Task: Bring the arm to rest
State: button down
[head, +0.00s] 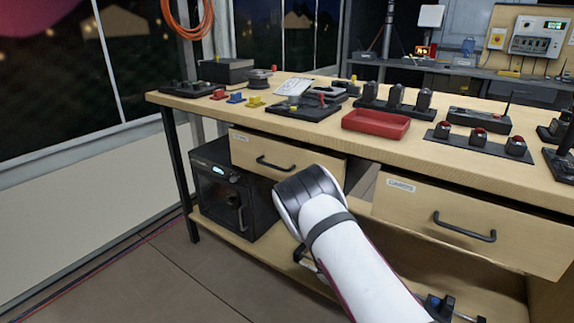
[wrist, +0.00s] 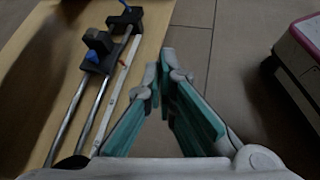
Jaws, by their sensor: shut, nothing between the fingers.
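My arm, white with a dark grey joint, reaches up from the lower right in the head view, in front of the workbench (head: 290,128). My gripper (wrist: 165,75) shows in the wrist view, with teal finger pads. Its fingertips are together and nothing is held. It points down beside the edge of the bench's lower shelf (wrist: 152,50), with floor below. In the head view the gripper is mostly hidden behind my arm.
Two drawers, left (head: 280,155) and right (head: 465,222), face my arm. A black box-shaped appliance (head: 235,190) stands on the lower shelf. A red tray (head: 376,125) sits on the bench top.

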jog(key=s+a+r+m+y, duration=0.2)
jog(key=s+r+m, duration=0.1)
jog(key=r, duration=0.7)
jog(key=s+a+r+m+y, duration=0.2)
jog(key=s+r+m+y, duration=0.1)
jog(key=r, duration=0.7)
jog(key=s+a+r+m+y, duration=0.2)
jog(key=s+r+m, duration=0.1)
jog(key=r, duration=0.7)
jog(key=s+a+r+m+t+y, duration=0.15)
jog(key=s+r, duration=0.25)
jog(key=s, duration=0.4)
jog(key=s+a+r+m+t+y, duration=0.1)
jog(key=s+a+r, duration=0.2)
jog(key=s, duration=0.5)
jog(key=s+a+r+m+t+y, duration=0.15)
jog(key=s+r, duration=0.25)
jog(key=s, duration=0.4)
notch_tip(320, 180, up, 30)
jog(key=t+p, duration=0.3)
jog(key=p, duration=2.5)
jog(key=shift+p, duration=0.3)
jog(key=shift+d, duration=0.2)
